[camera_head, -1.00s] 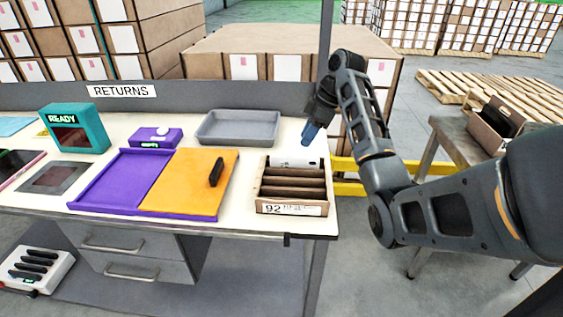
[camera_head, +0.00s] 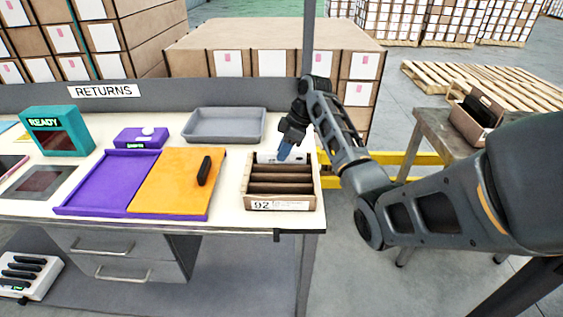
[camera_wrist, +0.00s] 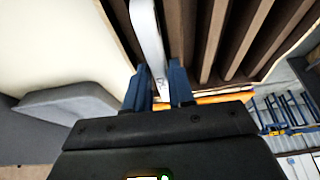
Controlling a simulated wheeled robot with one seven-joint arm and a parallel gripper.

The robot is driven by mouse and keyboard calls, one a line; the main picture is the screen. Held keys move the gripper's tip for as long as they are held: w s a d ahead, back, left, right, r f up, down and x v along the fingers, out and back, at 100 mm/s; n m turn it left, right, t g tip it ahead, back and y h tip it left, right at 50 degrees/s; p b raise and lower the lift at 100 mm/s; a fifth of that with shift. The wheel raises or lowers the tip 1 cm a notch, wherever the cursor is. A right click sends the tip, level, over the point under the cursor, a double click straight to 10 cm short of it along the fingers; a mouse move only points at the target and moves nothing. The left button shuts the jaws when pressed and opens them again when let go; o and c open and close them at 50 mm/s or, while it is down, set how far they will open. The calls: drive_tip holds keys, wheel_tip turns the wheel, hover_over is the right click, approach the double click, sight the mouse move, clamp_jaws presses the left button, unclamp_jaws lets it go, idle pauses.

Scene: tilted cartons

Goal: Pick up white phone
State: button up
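The white phone (camera_wrist: 150,40) stands on edge in the slot at one side of a divided cardboard carton. In the head view only a sliver of it shows at the carton's back, behind my fingers. The carton (camera_head: 283,204) carries a "92" label and has brown dividers; its other visible slots look empty. My gripper (camera_head: 284,155) points down at the back slot. In the wrist view my blue fingers (camera_wrist: 161,82) lie on both sides of the phone's near end, very close to it. I cannot tell whether they press on it.
A grey tray (camera_head: 224,139) sits behind and left of the carton. An orange pad (camera_head: 175,185) with a black device (camera_head: 204,170) and a purple mat (camera_head: 108,178) lie to the left. Another carton (camera_head: 472,122) stands on the right table.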

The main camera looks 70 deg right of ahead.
clamp_jaws()
drive_tip(key=shift+r, duration=0.1)
